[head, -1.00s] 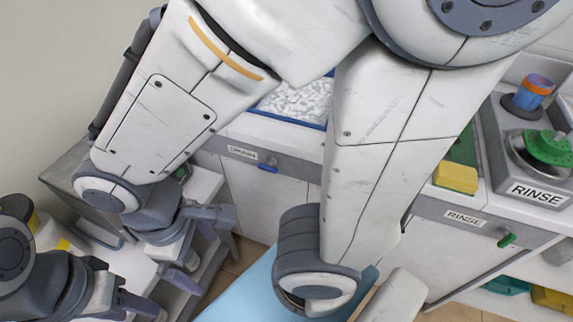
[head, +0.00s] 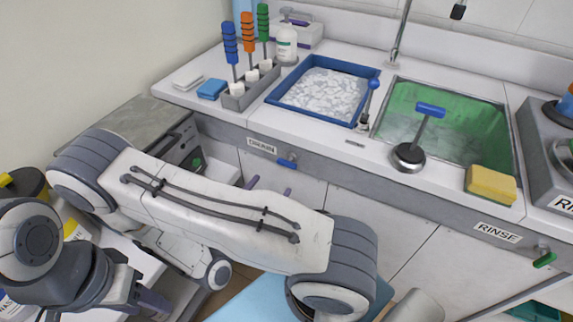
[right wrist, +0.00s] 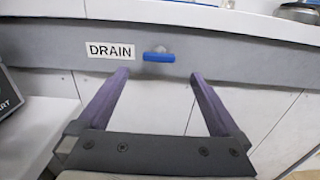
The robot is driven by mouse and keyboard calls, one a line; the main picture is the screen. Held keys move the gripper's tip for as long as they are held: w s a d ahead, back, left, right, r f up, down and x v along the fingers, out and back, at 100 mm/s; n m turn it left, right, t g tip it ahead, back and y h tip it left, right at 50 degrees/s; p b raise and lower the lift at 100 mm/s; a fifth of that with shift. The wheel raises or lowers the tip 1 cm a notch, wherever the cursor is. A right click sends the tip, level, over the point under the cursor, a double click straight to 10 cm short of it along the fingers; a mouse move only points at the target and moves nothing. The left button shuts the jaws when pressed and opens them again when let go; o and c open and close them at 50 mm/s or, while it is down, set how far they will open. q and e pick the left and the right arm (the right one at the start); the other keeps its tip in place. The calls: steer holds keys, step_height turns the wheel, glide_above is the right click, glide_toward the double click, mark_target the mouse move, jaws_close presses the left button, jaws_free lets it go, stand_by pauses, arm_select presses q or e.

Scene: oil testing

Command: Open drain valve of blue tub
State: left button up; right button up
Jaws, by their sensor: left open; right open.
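The blue tub (head: 276,95) is set in the counter and holds pale, ice-like pieces. The blue drain valve handle (head: 287,161) is on the grey front panel below it, beside a DRAIN label (head: 262,146). In the right wrist view the handle (right wrist: 158,57) lies horizontal. My right gripper (head: 268,187) is open below and in front of the valve; its body is mostly hidden behind my arm. In the right wrist view its fingers (right wrist: 160,74) point at the panel on either side of the handle, not touching it. My left gripper (head: 155,305) is open and empty at lower left.
A green sink (head: 450,120), a blue-handled tool (head: 410,150) and a yellow sponge (head: 490,185) are to the right. A green RINSE valve (head: 545,260) is on the same panel. A rack of coloured-handled tools (head: 245,95) stands left of the tub.

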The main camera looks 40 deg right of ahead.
mark_target(285, 165)
steer(key=p+x, duration=0.1)
steer(key=x, duration=0.9)
steer(key=shift+w+d, duration=0.15)
steer(key=shift+d, duration=0.05)
steer(key=c, duration=1.3)
